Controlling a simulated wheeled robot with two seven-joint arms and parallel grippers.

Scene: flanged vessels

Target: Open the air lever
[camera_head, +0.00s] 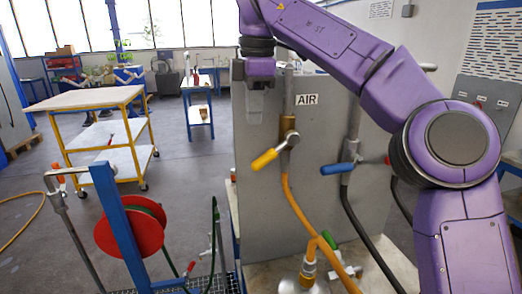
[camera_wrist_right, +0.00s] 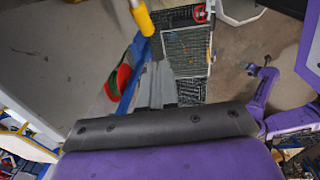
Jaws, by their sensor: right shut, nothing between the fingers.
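The air lever has a yellow handle (camera_head: 265,159) that slants down and to the left from its brass valve (camera_head: 289,126), under the AIR label (camera_head: 307,99) on the grey panel. A yellow hose runs down from the valve. My right gripper (camera_head: 254,112) hangs with its fingers down in front of the panel, above and slightly left of the handle. It is shut and empty, apart from the handle.
A blue-handled lever (camera_head: 338,169) on a dark hose sits to the right of the air valve. A red hose reel (camera_head: 130,228) on a blue post stands at the lower left. A yellow-framed cart (camera_head: 84,98) stands farther back. Open floor lies between them.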

